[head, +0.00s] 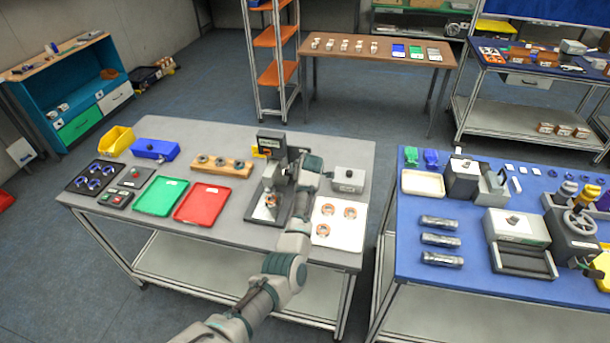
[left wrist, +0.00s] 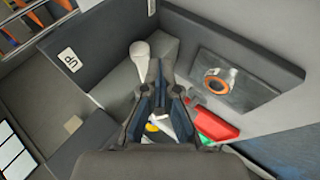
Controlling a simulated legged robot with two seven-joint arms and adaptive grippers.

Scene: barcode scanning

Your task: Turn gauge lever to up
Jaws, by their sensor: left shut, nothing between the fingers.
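The gauge (head: 270,142) is a dark upright station with a base plate, standing on the grey table. A copper-coloured ring part (head: 271,200) sits low on it; the ring (left wrist: 216,84) also shows on a plate in the left wrist view. A pale lever with a rounded end (left wrist: 140,50) lies right by the fingertips in the left wrist view; my arm hides it in the head view. I cannot tell whether they touch. My left gripper (head: 291,174) is at the gauge's right side. Its fingers (left wrist: 157,82) are together and empty. My right gripper is out of view.
A white label (left wrist: 68,60) is on a dark gauge face. A grey box (head: 348,179) and a white plate (head: 338,224) with ring parts stand right of the gauge. Red (head: 208,202) and green (head: 160,196) trays lie left. A blue table (head: 420,285) is farther right.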

